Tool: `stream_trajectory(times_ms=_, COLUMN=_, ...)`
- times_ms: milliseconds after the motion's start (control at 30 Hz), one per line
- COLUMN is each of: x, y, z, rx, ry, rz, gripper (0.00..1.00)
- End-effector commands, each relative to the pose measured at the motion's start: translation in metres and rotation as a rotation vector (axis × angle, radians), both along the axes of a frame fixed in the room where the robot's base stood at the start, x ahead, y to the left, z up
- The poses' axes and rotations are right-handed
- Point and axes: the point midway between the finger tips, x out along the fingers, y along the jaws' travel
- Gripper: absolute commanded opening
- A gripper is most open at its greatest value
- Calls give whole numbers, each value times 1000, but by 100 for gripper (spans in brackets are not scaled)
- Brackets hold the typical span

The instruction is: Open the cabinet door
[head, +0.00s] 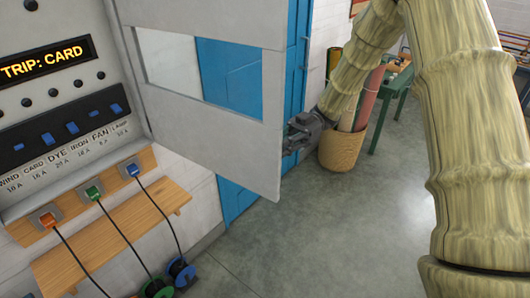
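The cabinet door (215,137) is a light grey panel with a see-through window in its upper part. It stands swung out from the cabinet (125,85), hinged at the cabinet's right side. My gripper (290,138) is dark grey and sits at the door's free right edge, at or just beyond it. Its fingertips are small and partly hidden, so I cannot tell whether they touch or grip the edge. The cabinet front shows a lit display (45,62) reading "TRIP: CARD" and a row of blue switches (72,130).
Orange, green and blue plugs with cords hang below the switches over a wooden shelf (110,230). A blue door (232,75) stands behind the cabinet door. A woven basket (341,150) with rolls and a green table (392,90) stand behind. The grey floor (330,235) is clear.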

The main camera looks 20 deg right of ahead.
Motion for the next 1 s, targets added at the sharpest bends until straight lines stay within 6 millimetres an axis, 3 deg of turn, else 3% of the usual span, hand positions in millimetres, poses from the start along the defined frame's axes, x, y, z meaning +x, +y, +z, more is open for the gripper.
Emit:
stream_trajectory(times_ms=433, x=-2, y=-16, z=0, rx=0, ry=-2, rz=-15, gripper=0)
stream_trajectory(times_ms=500, x=-2, y=-16, z=0, rx=0, ry=-2, rz=-16, gripper=19)
stream_trajectory(times_ms=533, x=-2, y=-16, z=0, rx=0, ry=-2, rz=-16, gripper=20)
stream_trajectory(times_ms=1000, x=4, y=-26, z=0, rx=1, ry=-3, rz=-15, gripper=20)
